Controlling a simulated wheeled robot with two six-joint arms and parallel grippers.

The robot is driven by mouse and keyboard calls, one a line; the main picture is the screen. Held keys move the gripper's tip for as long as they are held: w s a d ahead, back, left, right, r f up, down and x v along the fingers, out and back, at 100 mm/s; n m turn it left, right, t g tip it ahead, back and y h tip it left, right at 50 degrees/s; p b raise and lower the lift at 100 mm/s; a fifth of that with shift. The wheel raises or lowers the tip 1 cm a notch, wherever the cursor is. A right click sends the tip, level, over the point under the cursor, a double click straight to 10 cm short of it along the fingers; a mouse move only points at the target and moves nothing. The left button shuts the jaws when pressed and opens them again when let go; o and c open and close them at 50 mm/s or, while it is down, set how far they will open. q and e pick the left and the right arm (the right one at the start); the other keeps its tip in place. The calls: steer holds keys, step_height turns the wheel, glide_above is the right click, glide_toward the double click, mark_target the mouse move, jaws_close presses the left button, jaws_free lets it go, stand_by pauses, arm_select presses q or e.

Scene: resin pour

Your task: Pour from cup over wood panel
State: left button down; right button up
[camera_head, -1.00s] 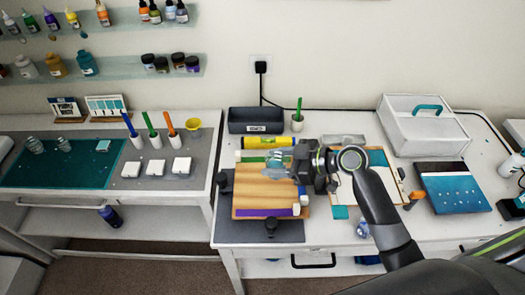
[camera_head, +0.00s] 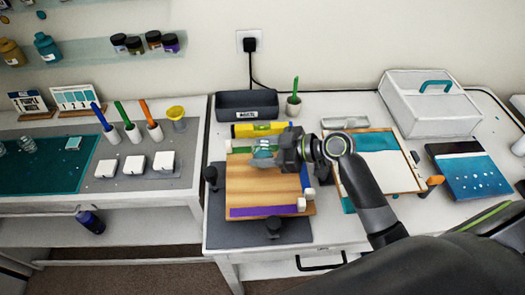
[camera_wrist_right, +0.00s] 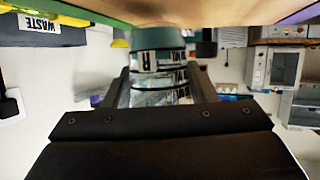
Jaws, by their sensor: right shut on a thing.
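The wood panel (camera_head: 262,186) lies on a dark grey mat on the right table, with a purple strip along its near edge and coloured strips at its other sides. My right gripper (camera_head: 275,152) is over the panel's far part, shut on the clear cup (camera_head: 263,148). In the right wrist view the cup (camera_wrist_right: 158,97), with teal and dark-lettered bands, is between the two fingers (camera_wrist_right: 158,78), and the panel's edge (camera_wrist_right: 215,12) runs along the top. I cannot tell the cup's exact tilt or its fill. My left gripper is out of view.
A yellow level (camera_head: 262,129) and a dark waste bin (camera_head: 247,104) stand behind the panel. Dark clamps (camera_head: 211,178) stand at the mat's edges. A framed board (camera_head: 385,165), a white case (camera_head: 430,100) and a blue panel (camera_head: 468,170) are to the right.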

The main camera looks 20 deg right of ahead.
steer(key=shift+s+a+r+n+t+h, duration=0.25)
steer(key=shift+r+n+t+h, duration=0.2)
steer(key=shift+n, duration=0.25)
steer(key=shift+s+a+n+h, duration=0.1)
steer(key=shift+n+h, duration=0.25)
steer(key=shift+n, duration=0.05)
steer(key=shift+s+a+f+n+t+h+b, duration=0.1)
steer(key=shift+s+a+n+t+h+b, duration=0.1)
steer(key=shift+n+t+h+b, duration=0.45)
steer(key=n+b, duration=0.1)
steer(key=n+h+b, duration=0.1)
steer(key=b, duration=0.1)
steer(key=shift+a+f+t, duration=0.1)
steer(key=shift+f+t, duration=0.2)
steer(key=shift+t, duration=0.1)
steer(key=shift+r, duration=0.3)
steer(key=shift+f+n+b, duration=0.1)
steer(key=shift+n+b, duration=0.15)
steer(key=shift+b, duration=0.05)
steer(key=shift+s+f+n+t+h+b, duration=0.2)
steer(key=shift+n+t+h+b, duration=0.45)
steer(key=shift+b, duration=0.7)
